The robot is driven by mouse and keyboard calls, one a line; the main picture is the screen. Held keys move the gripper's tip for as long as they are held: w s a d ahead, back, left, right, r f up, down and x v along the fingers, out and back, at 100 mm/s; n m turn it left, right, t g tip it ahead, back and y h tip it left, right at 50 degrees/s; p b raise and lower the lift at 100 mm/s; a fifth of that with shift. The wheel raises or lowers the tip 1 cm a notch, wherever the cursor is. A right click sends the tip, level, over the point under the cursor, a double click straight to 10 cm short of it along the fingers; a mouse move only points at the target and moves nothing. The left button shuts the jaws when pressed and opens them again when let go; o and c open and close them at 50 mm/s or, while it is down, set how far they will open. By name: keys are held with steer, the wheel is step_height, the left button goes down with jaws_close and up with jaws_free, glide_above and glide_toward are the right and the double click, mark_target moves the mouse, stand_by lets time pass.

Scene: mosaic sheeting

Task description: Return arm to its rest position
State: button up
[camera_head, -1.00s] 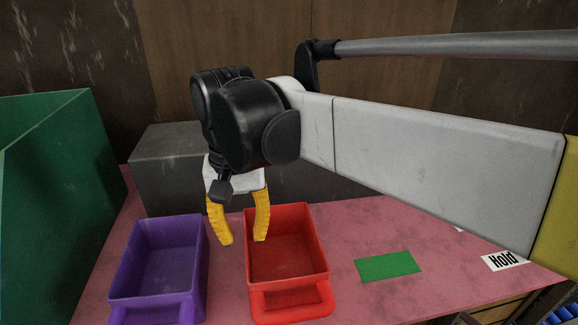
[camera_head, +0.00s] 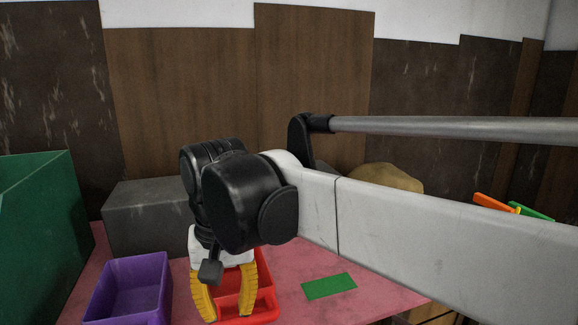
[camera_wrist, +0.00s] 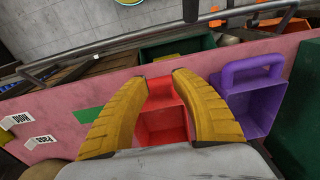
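My gripper (camera_head: 226,310) hangs fingers-down at the end of my arm, its two yellow fingers spread apart with nothing between them. In the wrist view the gripper (camera_wrist: 160,78) also shows empty, with the red bin (camera_wrist: 160,127) visible between and beyond the fingers. In the head view the fingers overlap the red bin (camera_head: 262,303) and hide much of it; the height above it is hard to tell. My arm reaches in from the right.
A purple bin (camera_head: 130,285) stands left of the red one, with a green container (camera_head: 40,235) at far left. A dark grey block (camera_head: 145,215) sits behind. A green patch (camera_head: 329,286) lies on the pink table (camera_head: 375,295). Labels (camera_wrist: 38,139) show in the wrist view.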

steer(key=s+d+f+m+t, duration=0.1)
steer(key=d+f+m+t, duration=0.2)
steer(key=d, duration=1.1)
steer(key=s+d+f+t, duration=0.25)
steer(key=d+f, duration=0.35)
steer(key=d, duration=0.8)
step_height(320, 180, down, 32)
steer(key=w+t+b, duration=0.1)
steer(key=b, duration=3)
steer(key=shift+d+b, duration=0.3)
steer(key=shift+d, duration=0.15)
steer(key=shift+r, duration=0.15)
